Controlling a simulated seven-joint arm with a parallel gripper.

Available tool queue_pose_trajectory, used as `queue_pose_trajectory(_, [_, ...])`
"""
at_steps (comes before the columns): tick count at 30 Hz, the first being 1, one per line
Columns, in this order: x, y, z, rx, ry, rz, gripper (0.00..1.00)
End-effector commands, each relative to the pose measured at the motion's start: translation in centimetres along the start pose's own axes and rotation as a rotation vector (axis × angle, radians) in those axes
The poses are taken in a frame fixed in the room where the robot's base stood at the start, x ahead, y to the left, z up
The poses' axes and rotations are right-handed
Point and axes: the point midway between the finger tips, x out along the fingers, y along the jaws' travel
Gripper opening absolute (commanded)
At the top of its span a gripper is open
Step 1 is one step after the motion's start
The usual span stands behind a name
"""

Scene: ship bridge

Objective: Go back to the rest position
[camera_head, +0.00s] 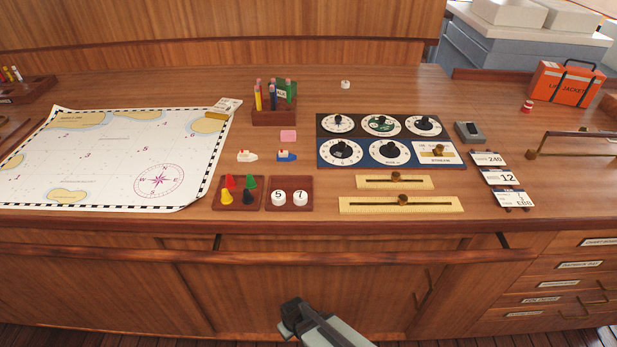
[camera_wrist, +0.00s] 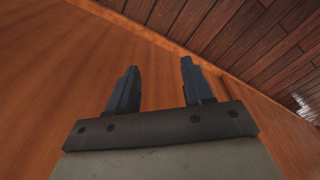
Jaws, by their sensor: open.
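My gripper (camera_head: 290,318) is low in front of the wooden cabinet, below the counter's front edge, at the bottom middle of the head view. In the wrist view my gripper (camera_wrist: 158,85) has its two dark fingers apart with nothing between them. Behind the fingers are the wooden cabinet front (camera_wrist: 50,60) and the plank floor (camera_wrist: 240,35). My gripper touches none of the things on the counter.
The counter (camera_head: 270,220) carries a chart (camera_head: 110,150), a tray of coloured cones (camera_head: 240,192), a dial panel (camera_head: 392,140), brass sliders (camera_head: 400,204) and an orange life jacket case (camera_head: 566,82). Drawers (camera_head: 580,265) stand at right. The space around my gripper looks free.

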Motion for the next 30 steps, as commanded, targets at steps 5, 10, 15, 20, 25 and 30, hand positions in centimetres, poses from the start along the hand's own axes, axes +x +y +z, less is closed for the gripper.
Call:
queue_pose_trajectory(5, [0.4,3.5,5.5,0.14,-0.133,-0.012,0.51])
queue_pose_trajectory(10, [0.5,5.8,10.7,0.27,-0.257,-0.033,0.51])
queue_pose_trajectory(15, [0.1,7.1,15.9,0.399,-0.38,-0.063,0.51])
queue_pose_trajectory(20, [-0.6,7.6,20.5,0.517,-0.494,-0.099,0.51])
queue_pose_trajectory(25, [-1.4,7.5,24.2,0.618,-0.591,-0.137,0.51])
queue_pose_trajectory(30, [-2.0,7.2,26.3,0.674,-0.648,-0.162,0.51])
